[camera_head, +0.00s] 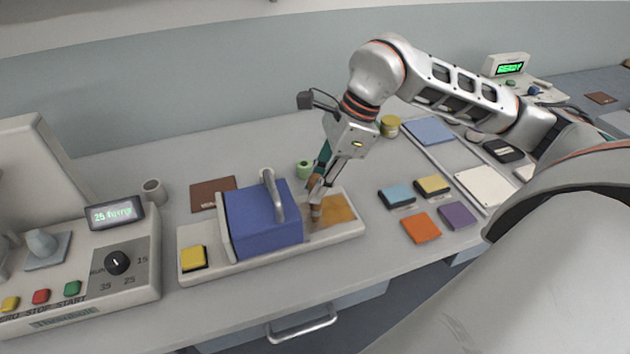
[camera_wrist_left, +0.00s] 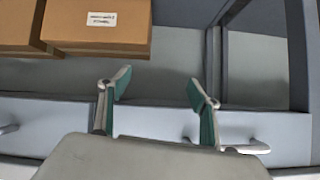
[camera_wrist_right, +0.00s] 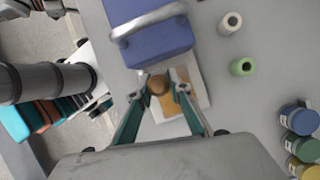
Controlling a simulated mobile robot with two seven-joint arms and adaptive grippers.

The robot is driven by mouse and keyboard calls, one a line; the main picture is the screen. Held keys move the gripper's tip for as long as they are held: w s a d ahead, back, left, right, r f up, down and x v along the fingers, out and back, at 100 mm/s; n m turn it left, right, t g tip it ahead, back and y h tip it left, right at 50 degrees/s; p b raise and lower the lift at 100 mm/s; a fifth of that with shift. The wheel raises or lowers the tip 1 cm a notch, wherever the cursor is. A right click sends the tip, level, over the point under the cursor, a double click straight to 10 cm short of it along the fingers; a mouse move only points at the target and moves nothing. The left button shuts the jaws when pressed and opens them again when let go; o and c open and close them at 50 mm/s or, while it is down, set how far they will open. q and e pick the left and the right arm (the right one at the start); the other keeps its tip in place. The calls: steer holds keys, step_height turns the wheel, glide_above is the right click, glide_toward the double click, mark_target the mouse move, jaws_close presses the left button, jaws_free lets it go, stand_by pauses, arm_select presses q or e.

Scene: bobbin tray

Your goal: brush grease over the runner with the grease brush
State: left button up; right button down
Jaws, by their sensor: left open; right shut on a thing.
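My right gripper (camera_head: 318,190) points down over the right part of a long white base (camera_head: 275,259) and is shut on the grease brush (camera_head: 316,212). The brush's brown rounded end shows between the fingers in the right wrist view (camera_wrist_right: 158,85). Its tip is at the left edge of an amber-brown patch (camera_head: 338,209) on the base; contact is unclear. A blue block (camera_head: 262,228) with a grey handle sits on the base just left of the brush. Which part is the runner is not clear. My left gripper (camera_wrist_left: 155,95) is open and empty, away from the worktop.
A yellow-topped block (camera_head: 193,258) sits on the base's left end. A green spool (camera_head: 304,170) stands behind the base. Colored pads, including an orange one (camera_head: 421,228), lie to the right. A control box (camera_head: 75,258) stands left. Cardboard boxes (camera_wrist_left: 97,25) lie near my left gripper.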

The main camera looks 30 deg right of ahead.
steer(key=shift+s+a+b, duration=0.15)
steer(key=shift+s+b, duration=0.15)
steer(key=shift+s, duration=0.35)
steer(key=shift+w+d+p, duration=0.25)
steer(key=shift+w, duration=0.7)
steer(key=shift+w+d+p, duration=0.2)
steer(key=shift+w+p, duration=0.05)
steer(key=shift+w, duration=0.7)
steer(key=shift+w, duration=0.15)
steer(key=shift+s+a, duration=0.25)
steer(key=shift+s, duration=1.05)
